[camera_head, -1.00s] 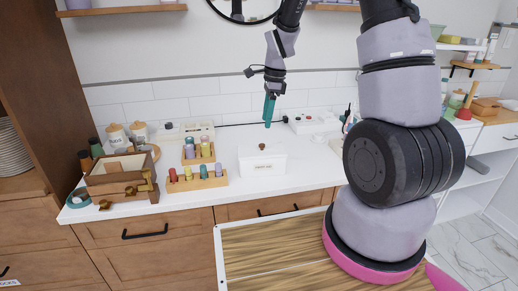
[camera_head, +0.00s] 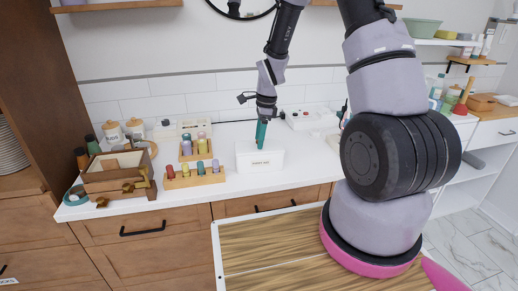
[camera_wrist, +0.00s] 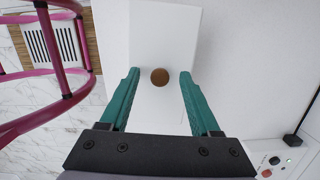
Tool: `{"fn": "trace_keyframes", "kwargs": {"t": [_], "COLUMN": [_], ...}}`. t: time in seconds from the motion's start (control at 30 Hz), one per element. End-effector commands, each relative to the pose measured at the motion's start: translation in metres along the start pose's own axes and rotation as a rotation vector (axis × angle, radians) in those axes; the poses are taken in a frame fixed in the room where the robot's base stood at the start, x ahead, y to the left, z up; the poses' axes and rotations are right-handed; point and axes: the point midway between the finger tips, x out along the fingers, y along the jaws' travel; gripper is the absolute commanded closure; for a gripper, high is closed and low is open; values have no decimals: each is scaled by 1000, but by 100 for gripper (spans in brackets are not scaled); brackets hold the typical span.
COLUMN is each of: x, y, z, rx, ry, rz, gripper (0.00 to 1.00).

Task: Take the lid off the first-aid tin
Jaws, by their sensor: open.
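The first-aid tin (camera_head: 262,165) is a white box with dark lettering on its front, standing on the white counter. Its white lid (camera_wrist: 152,28) carries a round brown knob (camera_wrist: 160,76), and the lid looks seated on the tin. My gripper (camera_head: 260,146) points down over the tin and hides the knob in the head view. In the wrist view, the two green fingers of my gripper (camera_wrist: 160,78) are spread apart, one on each side of the knob, with space between them and the knob. Nothing is held.
Left of the tin stand a wooden rack of coloured bottles (camera_head: 195,177) and a wooden open box (camera_head: 118,175). A white device with buttons (camera_head: 308,119) stands behind to the right. The counter just left and right of the tin is clear.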

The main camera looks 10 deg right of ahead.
Motion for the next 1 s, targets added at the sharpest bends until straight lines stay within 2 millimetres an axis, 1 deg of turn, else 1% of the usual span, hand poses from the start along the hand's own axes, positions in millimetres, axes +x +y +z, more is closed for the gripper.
{"fn": "trace_keyframes", "kwargs": {"t": [0.03, 0.07, 0.1, 0.17, 0.2, 0.47, 0.57, 0.67, 0.9, 1.0], "x": [0, 0, 0, 0, 0, -1, -6, -20, -68, -84], "y": [0, 0, 0, 0, 0, 0, 0, -1, -1, -1], "z": [0, 0, 0, 0, 0, 0, 1, 3, 11, 13], "rx": [0, 0, 0, 0, 0, 0, 0, 0, -2, -1], "ry": [0, 0, 0, 0, 0, 0, 0, 0, 0, 0], "rz": [0, 0, 0, 0, 0, 0, -2, -4, -4, -4], "gripper": [40, 52, 67, 90, 100, 100, 100, 100, 100, 100]}}
